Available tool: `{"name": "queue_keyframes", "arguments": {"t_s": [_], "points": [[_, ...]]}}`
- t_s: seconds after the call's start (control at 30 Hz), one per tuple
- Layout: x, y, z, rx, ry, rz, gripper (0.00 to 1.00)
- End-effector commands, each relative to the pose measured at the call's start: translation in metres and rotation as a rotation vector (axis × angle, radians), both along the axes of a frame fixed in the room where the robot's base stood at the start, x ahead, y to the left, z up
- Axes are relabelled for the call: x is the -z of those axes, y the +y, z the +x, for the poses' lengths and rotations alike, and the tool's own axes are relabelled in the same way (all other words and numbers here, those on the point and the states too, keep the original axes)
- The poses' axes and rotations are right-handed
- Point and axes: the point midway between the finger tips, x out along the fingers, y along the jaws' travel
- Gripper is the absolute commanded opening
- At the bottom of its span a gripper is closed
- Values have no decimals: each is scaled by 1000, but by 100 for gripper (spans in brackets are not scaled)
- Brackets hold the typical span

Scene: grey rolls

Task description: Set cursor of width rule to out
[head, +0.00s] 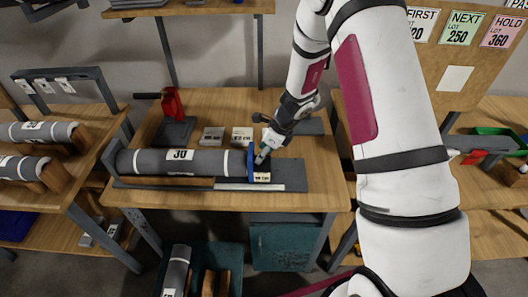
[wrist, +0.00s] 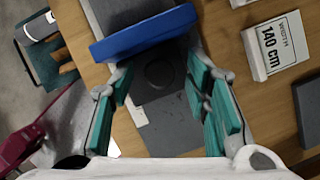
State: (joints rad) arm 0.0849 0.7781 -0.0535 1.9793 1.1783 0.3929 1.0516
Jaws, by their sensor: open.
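The width rule (head: 250,187) is a pale strip on the dark grey plate along the front of the bench. The blue cursor (head: 251,160) stands upright at the right end of a grey roll (head: 180,162) labelled JO. A small white label plate (head: 262,177) lies beside it, its text too small to read. In the wrist view the cursor (wrist: 145,35) crosses the top. My gripper (head: 262,155) is just right of the cursor, over the plate. Its teal fingers (wrist: 165,100) are apart, with a dark round knob (wrist: 159,73) showing between them. I cannot tell whether they touch it.
A white block marked 140 cm (wrist: 275,45) lies right of my gripper in the wrist view. Similar blocks (head: 212,137) sit behind the roll. A red-handled device (head: 172,105) stands at the back left. Racked rolls (head: 38,131) are at left. Bare wood shows at the bench's front right.

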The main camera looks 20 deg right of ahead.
Motion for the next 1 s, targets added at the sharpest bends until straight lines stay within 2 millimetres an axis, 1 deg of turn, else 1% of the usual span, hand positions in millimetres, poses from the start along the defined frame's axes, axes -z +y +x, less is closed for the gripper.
{"name": "queue_keyframes", "arguments": {"t_s": [0.2,0.23,0.27,0.3,0.37,0.4,0.43,0.57,0.67,0.77,0.9,1.0], "points": [[0,0,0,0,0,0,43],[0,0,0,0,0,0,41],[0,0,0,0,0,0,34],[0,0,0,0,0,0,25],[0,0,0,0,0,0,12],[0,0,0,0,0,0,3],[0,0,0,0,0,0,0],[0,0,0,0,0,0,0],[0,-7,-2,3,1,-1,0],[0,-27,-8,7,1,-2,0],[0,-60,-18,7,1,-2,0],[0,-77,-24,4,0,-1,0]]}}
